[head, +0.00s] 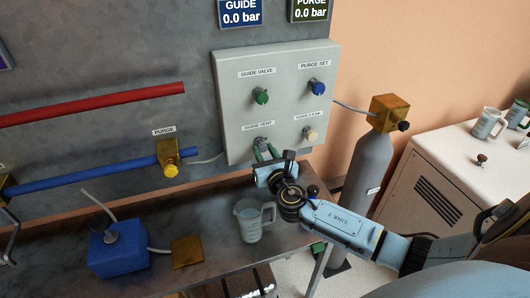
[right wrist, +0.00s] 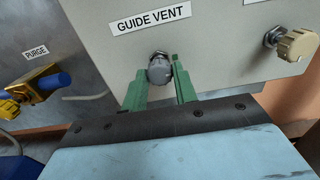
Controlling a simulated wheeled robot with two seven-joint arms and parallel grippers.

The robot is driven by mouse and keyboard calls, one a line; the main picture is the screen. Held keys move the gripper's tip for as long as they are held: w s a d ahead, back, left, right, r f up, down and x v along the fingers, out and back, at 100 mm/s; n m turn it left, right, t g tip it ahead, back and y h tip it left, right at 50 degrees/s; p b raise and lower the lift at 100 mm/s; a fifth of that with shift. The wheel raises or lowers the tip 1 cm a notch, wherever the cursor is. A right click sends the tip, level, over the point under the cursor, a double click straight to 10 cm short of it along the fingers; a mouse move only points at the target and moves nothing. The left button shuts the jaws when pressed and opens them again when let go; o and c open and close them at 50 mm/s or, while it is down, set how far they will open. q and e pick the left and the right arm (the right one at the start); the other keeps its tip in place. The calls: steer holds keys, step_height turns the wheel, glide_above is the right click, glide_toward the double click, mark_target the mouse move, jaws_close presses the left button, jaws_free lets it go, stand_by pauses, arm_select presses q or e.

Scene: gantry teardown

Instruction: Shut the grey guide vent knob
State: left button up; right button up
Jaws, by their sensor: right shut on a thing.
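The grey guide vent knob (right wrist: 159,70) sits on the light grey panel (right wrist: 225,60) under the "GUIDE VENT" label (right wrist: 151,18) in the right wrist view. My right gripper (right wrist: 159,86) has its green fingers on both sides of the knob and is shut on it. In the head view my right gripper (head: 264,151) reaches the lower left of the panel, and its fingers and wrist mostly hide the knob there. My left gripper is not in view.
The panel also holds a green knob (head: 262,96), a blue knob (head: 317,87) and a cream knob (head: 310,133). A measuring jug (head: 251,222) stands on the bench below my right wrist. A grey cylinder (head: 369,175) stands right of the panel.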

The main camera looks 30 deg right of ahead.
steer(key=m+b, duration=0.1)
steer(key=m, duration=0.2)
steer(key=shift+f+m+b, duration=0.15)
steer(key=shift+m+b, duration=0.15)
steer(key=m+b, duration=0.1)
steer(key=m, duration=0.4)
steer(key=shift+a+m+b, duration=0.1)
steer(key=shift+m+b, duration=0.2)
steer(key=shift+b, duration=0.1)
steer(key=m+b, duration=0.1)
steer(key=m, duration=0.3)
steer(key=shift+m, duration=2.3)
steer(key=shift+r, duration=0.2)
steer(key=o, duration=1)
steer(key=shift+c, duration=0.2)
